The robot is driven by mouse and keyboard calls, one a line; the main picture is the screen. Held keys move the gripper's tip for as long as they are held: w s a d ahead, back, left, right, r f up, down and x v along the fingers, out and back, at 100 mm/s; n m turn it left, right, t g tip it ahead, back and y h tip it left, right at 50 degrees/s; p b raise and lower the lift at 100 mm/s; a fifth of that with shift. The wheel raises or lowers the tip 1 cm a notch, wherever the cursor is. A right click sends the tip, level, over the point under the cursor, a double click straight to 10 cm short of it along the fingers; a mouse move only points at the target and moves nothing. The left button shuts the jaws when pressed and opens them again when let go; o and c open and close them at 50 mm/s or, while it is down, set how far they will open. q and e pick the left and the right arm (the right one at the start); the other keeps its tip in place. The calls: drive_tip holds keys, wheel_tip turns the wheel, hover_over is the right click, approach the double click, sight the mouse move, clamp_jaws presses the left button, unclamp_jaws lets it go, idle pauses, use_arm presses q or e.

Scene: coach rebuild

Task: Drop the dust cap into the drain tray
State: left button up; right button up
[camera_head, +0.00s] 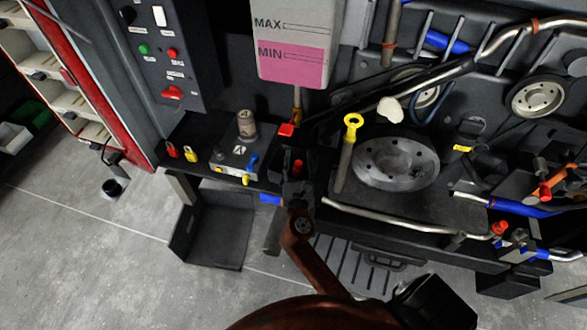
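My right gripper (298,181) is at the middle, by the right end of the dark shelf, with its fingers pointing away from me. A small red piece, which looks like the dust cap (298,166), shows at its fingertips. The dark fingers blend together, but they appear closed on it. A black, open, low-walled box that looks like the drain tray (212,238) is below and left of the gripper, under the shelf's level. The gripper is apart from it. Its inside is dark, and I see nothing in it. My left gripper is not in view.
The shelf (205,133) holds a grey block, yellow and red padlocks. A reservoir (298,40) with pink fluid hangs above. A brake disc (395,162) and a yellow-topped tool (350,135) are right of the gripper. Pipes run along the bench edge.

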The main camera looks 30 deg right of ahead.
drive_tip(key=v, duration=1.1)
drive_tip(key=shift+s+a, duration=0.15)
drive_tip(key=shift+a, duration=0.1)
